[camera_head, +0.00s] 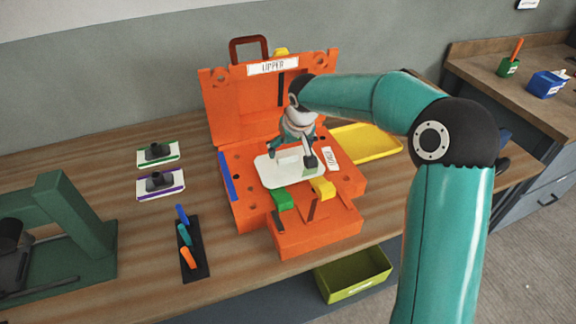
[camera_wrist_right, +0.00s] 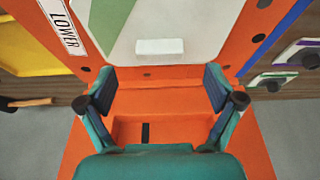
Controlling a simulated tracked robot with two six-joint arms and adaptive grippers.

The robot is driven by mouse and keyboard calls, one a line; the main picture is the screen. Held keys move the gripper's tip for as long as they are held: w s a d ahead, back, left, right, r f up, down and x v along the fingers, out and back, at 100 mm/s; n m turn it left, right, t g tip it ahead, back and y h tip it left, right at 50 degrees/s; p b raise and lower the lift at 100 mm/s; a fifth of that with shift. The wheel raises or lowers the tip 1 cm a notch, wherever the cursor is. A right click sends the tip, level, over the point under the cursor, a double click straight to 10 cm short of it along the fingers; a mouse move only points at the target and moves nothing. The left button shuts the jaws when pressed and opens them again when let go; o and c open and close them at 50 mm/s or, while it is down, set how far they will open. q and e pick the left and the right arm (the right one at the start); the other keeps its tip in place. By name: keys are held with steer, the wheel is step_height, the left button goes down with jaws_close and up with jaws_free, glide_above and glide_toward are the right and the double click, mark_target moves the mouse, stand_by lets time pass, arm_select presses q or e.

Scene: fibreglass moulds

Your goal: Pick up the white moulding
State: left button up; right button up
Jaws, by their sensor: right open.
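The white moulding (camera_head: 268,175) is a flat, rounded plate lying on the orange lower mould half (camera_head: 247,208). In the right wrist view the moulding (camera_wrist_right: 185,22) is at the top, with a small raised white block (camera_wrist_right: 159,47) on it. My right gripper (camera_head: 291,155) points down over the moulding in the head view. In the right wrist view its two fingers (camera_wrist_right: 160,98) are spread wide with nothing between them. I cannot tell the exact height above the plate. My left gripper is in neither view.
The orange upper mould half (camera_head: 235,105) stands open behind. Green (camera_head: 283,198) and yellow (camera_head: 322,188) blocks sit at the mould's front. A yellow tray (camera_head: 372,142) lies right, a tool rack (camera_head: 195,260) left. A green stand (camera_head: 70,220) is far left.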

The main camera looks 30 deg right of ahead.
mark_target(288, 157)
steer(key=p+x, duration=0.1)
steer(key=x, duration=0.3)
steer(key=shift+f, duration=0.3)
steer(key=shift+s, duration=0.1)
steer(key=c, duration=1.3)
steer(key=shift+r, duration=0.1)
steer(key=shift+c, duration=0.5)
